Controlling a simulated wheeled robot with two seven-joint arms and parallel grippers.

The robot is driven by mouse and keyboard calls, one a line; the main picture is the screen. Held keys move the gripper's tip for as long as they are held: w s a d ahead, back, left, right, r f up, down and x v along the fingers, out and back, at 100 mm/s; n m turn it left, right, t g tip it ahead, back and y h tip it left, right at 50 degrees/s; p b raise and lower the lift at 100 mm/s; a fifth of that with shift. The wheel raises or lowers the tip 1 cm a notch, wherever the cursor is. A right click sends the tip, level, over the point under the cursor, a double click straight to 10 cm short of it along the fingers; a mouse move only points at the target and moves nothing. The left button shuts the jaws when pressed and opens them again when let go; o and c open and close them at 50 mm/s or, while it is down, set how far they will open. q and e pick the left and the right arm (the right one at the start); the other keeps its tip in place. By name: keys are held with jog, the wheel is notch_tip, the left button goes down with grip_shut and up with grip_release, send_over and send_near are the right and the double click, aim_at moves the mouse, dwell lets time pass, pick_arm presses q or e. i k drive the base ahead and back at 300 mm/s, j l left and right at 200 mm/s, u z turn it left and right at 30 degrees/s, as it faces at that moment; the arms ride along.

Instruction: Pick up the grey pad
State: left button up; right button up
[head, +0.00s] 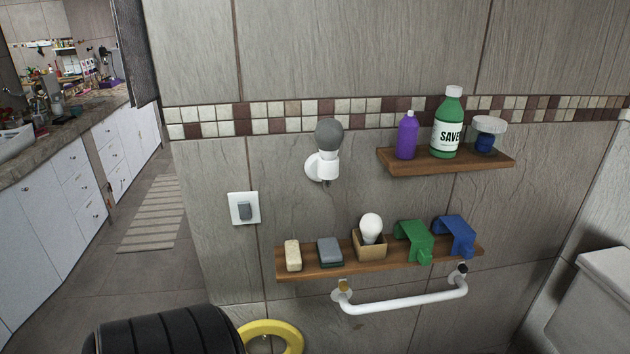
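The grey pad (329,251) is a small block with a lighter grey top and a darker lower layer. It lies on the lower wooden shelf (300,275), left of centre. It sits between a beige bar (292,255) and a small brown box (368,245) holding a white bulb (371,227), with small gaps on both sides. Neither of my grippers shows in the head view, and nothing is holding the pad.
Green (415,240) and blue (455,235) holders sit further right on the shelf. A white rail (410,300) runs below. An upper shelf (447,162) carries bottles. A wall lamp (327,150) sticks out above the pad. A yellow ring (290,333) is at the bottom.

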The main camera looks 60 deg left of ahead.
aim_at(328, 249)
jog(key=u, duration=1.65)
jog(key=l, duration=0.25)
